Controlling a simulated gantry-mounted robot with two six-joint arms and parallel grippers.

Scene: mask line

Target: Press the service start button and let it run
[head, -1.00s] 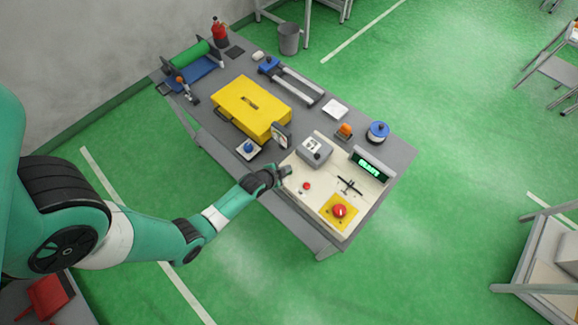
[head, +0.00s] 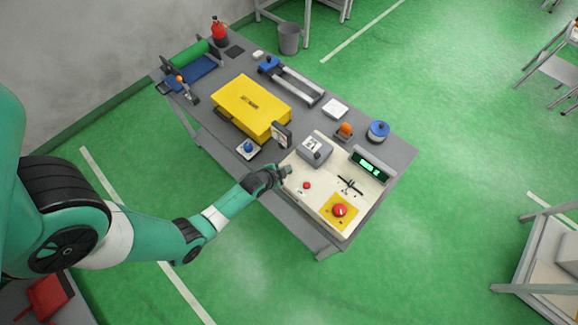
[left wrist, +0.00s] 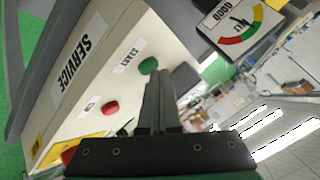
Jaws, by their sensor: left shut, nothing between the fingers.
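The control panel (head: 325,195) is a cream sloped board at the table's near right end. In the left wrist view it carries the word SERVICE and a green button (left wrist: 148,66) beside a START label (left wrist: 130,56). A red button (left wrist: 110,107) sits lower on the same face; it also shows in the head view (head: 306,185). My left gripper (head: 287,171) is shut and empty at the panel's left edge. Its fingertips (left wrist: 158,74) are right beside the green button; I cannot tell whether they touch it. My right gripper is not in view.
A big red button (head: 339,210) on a yellow plate, a lit green display (head: 370,167) and a grey box (head: 315,151) share the panel. The floor in front is clear.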

